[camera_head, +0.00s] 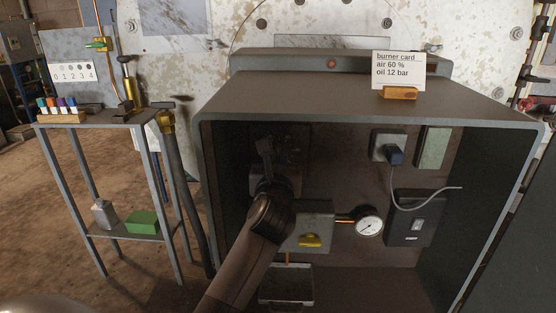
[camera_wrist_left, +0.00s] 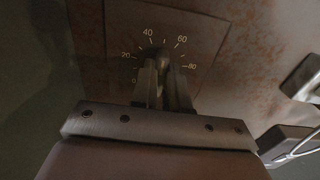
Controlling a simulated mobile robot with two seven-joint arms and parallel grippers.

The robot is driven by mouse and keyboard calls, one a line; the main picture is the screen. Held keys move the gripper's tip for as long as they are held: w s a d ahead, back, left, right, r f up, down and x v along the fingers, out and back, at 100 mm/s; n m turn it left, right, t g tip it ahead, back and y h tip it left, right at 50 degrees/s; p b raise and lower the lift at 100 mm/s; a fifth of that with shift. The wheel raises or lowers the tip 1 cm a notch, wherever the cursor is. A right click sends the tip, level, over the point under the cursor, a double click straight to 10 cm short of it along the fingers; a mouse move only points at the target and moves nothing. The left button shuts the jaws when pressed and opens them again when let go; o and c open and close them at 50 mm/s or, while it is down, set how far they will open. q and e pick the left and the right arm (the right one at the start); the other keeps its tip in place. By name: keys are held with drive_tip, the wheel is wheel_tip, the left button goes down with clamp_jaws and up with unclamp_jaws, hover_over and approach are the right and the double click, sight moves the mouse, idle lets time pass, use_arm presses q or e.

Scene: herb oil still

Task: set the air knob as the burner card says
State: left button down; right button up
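The burner card (camera_head: 398,66) stands in a wooden holder (camera_head: 399,93) on top of the grey housing. It reads "air 60 %" and "oil 12 bar". My left arm reaches into the housing, and its gripper (camera_head: 265,147) is at the dark back wall on the left. In the left wrist view the air knob (camera_wrist_left: 161,56) sits on a dial (camera_wrist_left: 190,32) marked 0, 20, 40, 60, 80. My left gripper's fingers (camera_wrist_left: 165,82) are close together at the knob, one on each side. Whether they press on it is unclear. The knob's pointer is hard to read. My right gripper is not in view.
A side table (camera_head: 95,119) stands left of the housing.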

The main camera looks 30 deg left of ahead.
use_arm(q)
drive_tip(key=shift+r+m+p, duration=0.15)
drive_tip(key=shift+m+p, duration=0.15)
drive_tip(key=shift+p, duration=0.4)
drive_tip(key=shift+r+m+p, duration=0.1)
drive_tip(key=shift+m+p, duration=0.2)
drive_tip(key=shift+p, duration=0.3)
drive_tip(key=shift+m+p, duration=0.3)
drive_tip(key=shift+p, duration=0.25)
drive_tip(key=shift+d+m+p, duration=0.1)
drive_tip(key=shift+m+p, duration=0.2)
drive_tip(key=shift+p, duration=0.3)
drive_tip(key=m+p, duration=0.1)
drive_tip(key=p, duration=0.1)
drive_tip(key=m+p, duration=0.2)
drive_tip(key=shift+f, duration=0.35)
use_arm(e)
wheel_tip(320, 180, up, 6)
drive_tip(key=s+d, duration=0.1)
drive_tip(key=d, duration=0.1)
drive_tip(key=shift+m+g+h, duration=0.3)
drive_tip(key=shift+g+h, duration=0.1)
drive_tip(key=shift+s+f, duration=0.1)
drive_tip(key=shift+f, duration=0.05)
use_arm(q)
drive_tip(key=c, duration=1.1)
unclamp_jaws()
